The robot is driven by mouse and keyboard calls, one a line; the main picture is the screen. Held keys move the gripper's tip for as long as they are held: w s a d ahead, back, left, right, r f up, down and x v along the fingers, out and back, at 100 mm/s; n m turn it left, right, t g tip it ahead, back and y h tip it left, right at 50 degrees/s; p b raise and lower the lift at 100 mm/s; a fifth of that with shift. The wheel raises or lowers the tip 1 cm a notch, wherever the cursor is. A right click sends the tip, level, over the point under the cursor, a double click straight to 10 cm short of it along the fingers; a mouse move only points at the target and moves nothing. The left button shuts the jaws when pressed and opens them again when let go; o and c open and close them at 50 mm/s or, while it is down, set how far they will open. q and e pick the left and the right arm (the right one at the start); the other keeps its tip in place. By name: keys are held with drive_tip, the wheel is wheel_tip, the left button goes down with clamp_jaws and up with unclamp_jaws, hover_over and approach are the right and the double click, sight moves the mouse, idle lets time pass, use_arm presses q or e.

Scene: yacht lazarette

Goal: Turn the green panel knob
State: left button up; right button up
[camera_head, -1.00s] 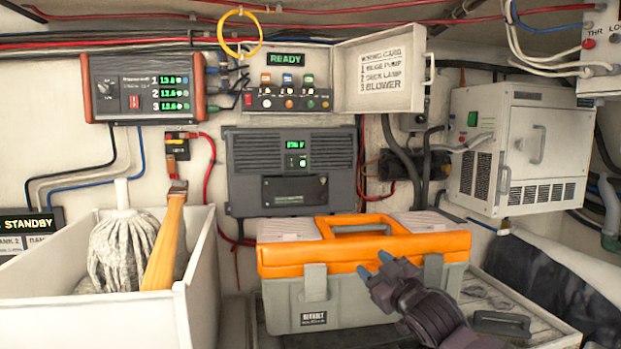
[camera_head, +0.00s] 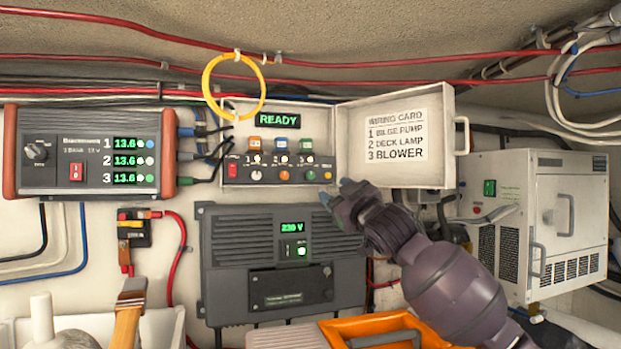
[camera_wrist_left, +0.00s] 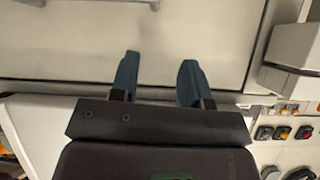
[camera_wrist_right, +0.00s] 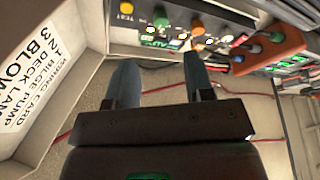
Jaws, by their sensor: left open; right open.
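The green knob (camera_head: 311,175) is at the right end of the lower knob row on the switch panel (camera_head: 232,145), below the READY display. It also shows in the right wrist view (camera_wrist_right: 160,15), beyond my fingertips. My right gripper (camera_head: 336,191) is just below and right of the green knob, apart from it. Its two blue fingers also show in the right wrist view (camera_wrist_right: 159,80), open with nothing between them. My left gripper (camera_wrist_left: 158,75) is outside the head view. In its wrist view it is open and empty before a pale surface.
The panel's open white lid (camera_head: 433,145) with a wiring card stands right of the knobs, close to my right gripper. A grey inverter (camera_head: 225,270) is below. A three-line power unit (camera_head: 85,180) is left, and a yellow cable loop (camera_head: 206,80) hangs in front.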

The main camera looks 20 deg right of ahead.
sight(313, 176)
drive_tip(key=p+x, duration=0.2)
drive_tip(key=x, duration=0.6)
drive_tip(key=shift+w+a+r, duration=0.1)
drive_tip(key=shift+w+r, duration=0.05)
use_arm(q)
drive_tip(key=shift+s+r+p, duration=0.45)
drive_tip(key=shift+r, duration=0.2)
use_arm(e)
drive_tip(key=shift+w+a+r, duration=0.15)
drive_tip(key=shift+w+a, duration=0.05)
drive_tip(key=shift+w, duration=0.5)
drive_tip(key=shift+c, duration=0.5)
clamp_jaws()
drive_tip(key=shift+d+r+n, duration=0.1)
drive_tip(key=shift+n, duration=0.4)
drive_tip(key=n, duration=0.2)
drive_tip(key=n+g+y, duration=0.1)
drive_tip(key=shift+d+r+n+y, duration=0.1)
drive_tip(key=shift+d+n+y, duration=0.05)
drive_tip(key=shift+n+y, duration=0.2)
drive_tip(key=shift+r+n+g+y, duration=0.1)
drive_tip(key=shift+n+g+y, duration=0.15)
drive_tip(key=shift+n+g, duration=0.8)
drive_tip(key=shift+n+g+y, duration=0.2)
drive_tip(key=shift+n+g, duration=0.05)
drive_tip(key=shift+n, duration=1.85)
